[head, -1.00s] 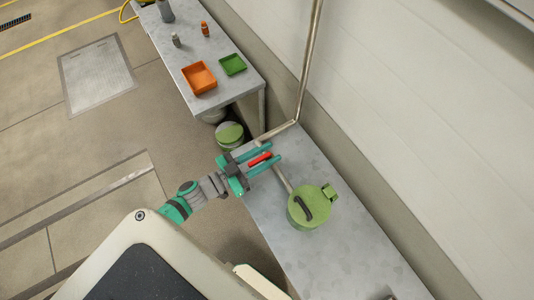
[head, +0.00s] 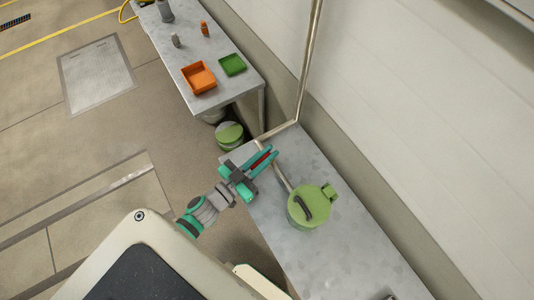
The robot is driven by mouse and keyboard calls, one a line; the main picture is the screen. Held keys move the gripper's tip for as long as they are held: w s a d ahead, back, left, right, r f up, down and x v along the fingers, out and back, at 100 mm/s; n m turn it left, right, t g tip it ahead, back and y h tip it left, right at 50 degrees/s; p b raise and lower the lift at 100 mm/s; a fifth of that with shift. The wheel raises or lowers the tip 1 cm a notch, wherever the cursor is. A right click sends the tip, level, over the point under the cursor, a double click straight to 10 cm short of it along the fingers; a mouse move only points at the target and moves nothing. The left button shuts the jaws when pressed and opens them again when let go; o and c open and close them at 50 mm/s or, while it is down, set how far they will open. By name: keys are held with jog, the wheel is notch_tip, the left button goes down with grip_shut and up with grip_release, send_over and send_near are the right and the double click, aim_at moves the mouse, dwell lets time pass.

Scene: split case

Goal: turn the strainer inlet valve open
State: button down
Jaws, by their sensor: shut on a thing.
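The strainer inlet valve's red handle (head: 264,157) shows as a thin strip near the left end of the grey bench, by the pipe. My gripper (head: 267,156) is shut on this handle, with a teal finger along each side, pointing up and right in the picture. The fingers hide most of the handle and the valve body under it. The green strainer pot (head: 303,211) with a dark lid handle stands on the bench to the lower right. A pipe (head: 283,179) runs from near the valve to the pot.
A tall metal pipe (head: 306,70) rises by the wall behind the valve. A second table (head: 211,112) holds an orange tray (head: 199,91), a green tray (head: 232,72) and small items. A green-lidded bin (head: 230,135) stands on the floor. The bench below the pot is mostly clear.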

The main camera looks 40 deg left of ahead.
jog(key=shift+n+y, duration=0.3)
jog(key=shift+y, duration=0.2)
jog(key=c, duration=1.8)
grip_release()
jog(key=shift+o, duration=0.2)
jog(key=shift+s, duration=0.15)
jog(key=s, duration=0.3)
jog(key=s+a, duration=0.1)
jog(key=s, duration=0.6)
jog(key=shift+s+a, duration=0.15)
jog(key=shift+s, duration=0.15)
jog(key=shift+c, duration=0.3)
